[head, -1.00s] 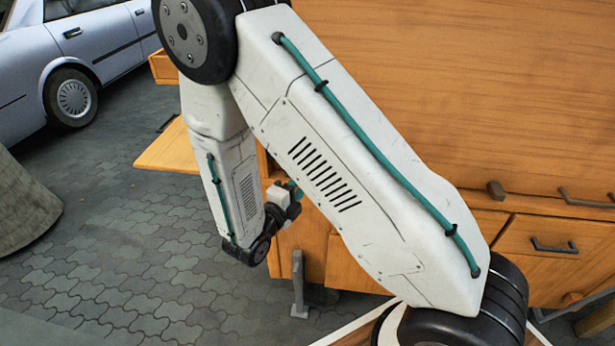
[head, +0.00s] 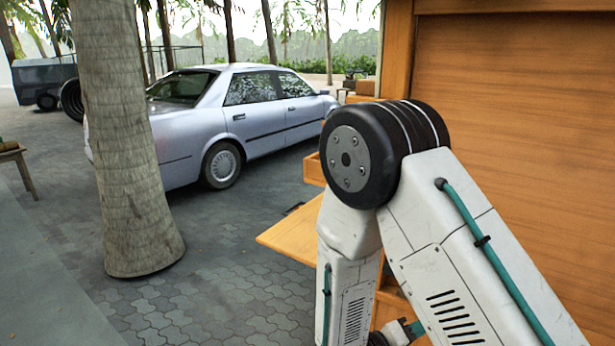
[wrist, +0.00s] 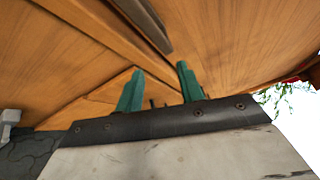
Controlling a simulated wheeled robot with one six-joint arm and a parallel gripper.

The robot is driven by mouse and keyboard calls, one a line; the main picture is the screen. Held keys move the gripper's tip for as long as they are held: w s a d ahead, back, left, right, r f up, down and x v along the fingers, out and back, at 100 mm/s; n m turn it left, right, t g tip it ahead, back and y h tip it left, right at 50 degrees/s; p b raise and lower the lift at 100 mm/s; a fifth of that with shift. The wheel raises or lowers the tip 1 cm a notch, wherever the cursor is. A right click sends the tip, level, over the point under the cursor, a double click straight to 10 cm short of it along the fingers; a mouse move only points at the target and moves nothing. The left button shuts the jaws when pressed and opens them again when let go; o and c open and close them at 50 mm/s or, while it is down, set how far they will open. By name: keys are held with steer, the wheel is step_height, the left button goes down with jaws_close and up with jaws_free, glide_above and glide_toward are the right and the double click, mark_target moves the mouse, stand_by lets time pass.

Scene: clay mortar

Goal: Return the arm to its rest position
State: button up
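My arm shows at the right of the head view, its elbow raised and its forearm hanging down in front of a wooden cabinet (head: 520,110). My gripper is mostly cut off at the bottom edge of the head view. In the wrist view, the two green fingers of my gripper (wrist: 160,70) stand apart with a gap between them. No held object shows in the gap. Wooden panels (wrist: 60,55) of the cabinet lie beyond the fingers; whether the fingers touch them I cannot tell.
A wooden board (head: 290,232) and an open drawer (head: 313,170) jut from the cabinet's left side, close to my arm. A tree trunk (head: 130,150) stands at the left, with a silver car (head: 240,120) behind. The paving (head: 220,290) between is clear.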

steer(key=s+r+n+g+y, duration=0.2)
steer(key=s+r+n+y, duration=0.6)
steer(key=n, duration=0.9)
steer(key=s+r+n+g+y, duration=0.3)
steer(key=s+r+n+y, duration=0.5)
steer(key=s+r+n, duration=0.5)
step_height(320, 180, up, 3)
steer(key=n, duration=0.5)
steer(key=shift+s+d, duration=0.3)
steer(key=shift+d, duration=0.05)
steer(key=shift+r, duration=0.1)
